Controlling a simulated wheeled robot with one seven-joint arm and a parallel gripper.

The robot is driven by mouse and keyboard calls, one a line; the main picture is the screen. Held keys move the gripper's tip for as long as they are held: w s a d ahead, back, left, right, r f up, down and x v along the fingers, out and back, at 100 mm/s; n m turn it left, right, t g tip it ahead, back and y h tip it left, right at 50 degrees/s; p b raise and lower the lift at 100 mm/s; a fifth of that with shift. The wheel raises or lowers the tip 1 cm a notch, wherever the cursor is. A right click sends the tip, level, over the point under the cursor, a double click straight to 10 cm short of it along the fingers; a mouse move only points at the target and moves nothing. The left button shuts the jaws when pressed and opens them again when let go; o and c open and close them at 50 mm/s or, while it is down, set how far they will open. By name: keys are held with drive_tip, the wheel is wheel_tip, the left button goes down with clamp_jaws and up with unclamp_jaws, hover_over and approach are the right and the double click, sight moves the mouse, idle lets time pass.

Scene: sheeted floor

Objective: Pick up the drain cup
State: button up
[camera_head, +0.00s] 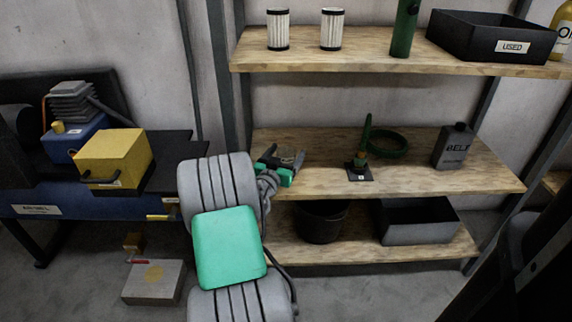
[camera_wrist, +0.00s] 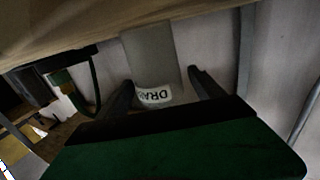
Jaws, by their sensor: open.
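The drain cup (camera_wrist: 150,55) is grey, with a white label whose visible letters read "DRA". It appears inverted in the wrist view and stands on the middle shelf board (camera_wrist: 60,30). My gripper (camera_wrist: 160,78) is open, with one dark finger on each side of the cup. I cannot tell whether either finger touches it. In the head view my gripper (camera_head: 280,167) is at the left end of the middle shelf (camera_head: 310,185), and the cup (camera_head: 290,153) is a small grey shape there, partly hidden by the gripper.
The upper shelf (camera_head: 370,58) lies above, and the dark shelf post (camera_head: 240,110) is close on the left.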

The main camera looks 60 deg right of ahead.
drive_tip(key=c, duration=1.5)
